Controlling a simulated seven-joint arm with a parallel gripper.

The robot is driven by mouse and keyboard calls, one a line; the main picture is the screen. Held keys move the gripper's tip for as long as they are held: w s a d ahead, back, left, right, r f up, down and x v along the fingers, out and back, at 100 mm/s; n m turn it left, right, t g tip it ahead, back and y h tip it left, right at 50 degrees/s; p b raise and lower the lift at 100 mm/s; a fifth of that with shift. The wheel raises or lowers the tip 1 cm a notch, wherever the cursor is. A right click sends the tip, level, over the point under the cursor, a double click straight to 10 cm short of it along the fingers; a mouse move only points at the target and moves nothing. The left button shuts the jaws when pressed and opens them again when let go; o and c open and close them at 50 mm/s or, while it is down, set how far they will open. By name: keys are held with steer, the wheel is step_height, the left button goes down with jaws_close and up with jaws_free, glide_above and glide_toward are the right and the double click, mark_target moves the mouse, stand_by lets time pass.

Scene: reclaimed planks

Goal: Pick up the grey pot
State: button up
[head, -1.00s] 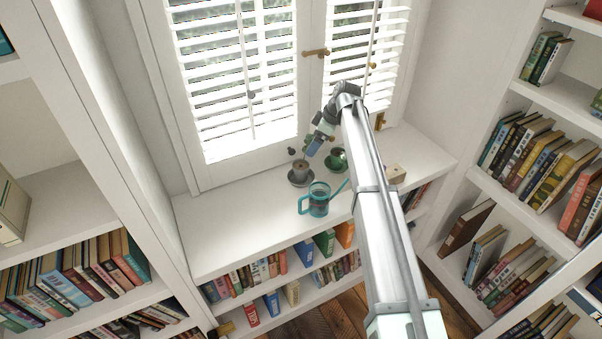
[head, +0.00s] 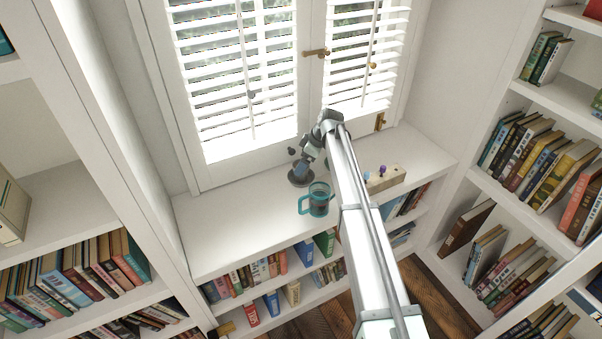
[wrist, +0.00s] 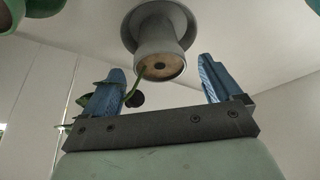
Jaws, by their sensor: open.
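The grey pot (wrist: 165,30) shows in the wrist view with brown soil, a thin green stem and a grey saucer behind it. In the head view its grey saucer (head: 296,181) is on the white shelf by the window, and the pot is partly covered by my gripper. My gripper (wrist: 161,65) is open, with one blue finger at each side and the pot's soil end centred just beyond the tips. The stem and a dark round tip reach down near the left finger. Nothing is held.
A teal watering can (head: 318,203) stands just right and in front of the pot. A wooden block with coloured knobs (head: 384,180) sits farther right. Green pieces (wrist: 40,8) show in the wrist view's top left. The shelf's left part is clear.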

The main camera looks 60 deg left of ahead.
steer(key=x, duration=0.3)
steer(key=shift+f, duration=0.25)
steer(key=c, duration=1.4)
steer(key=shift+c, duration=0.2)
steer(key=shift+r, duration=0.1)
step_height(320, 180, up, 13)
stand_by(0.3)
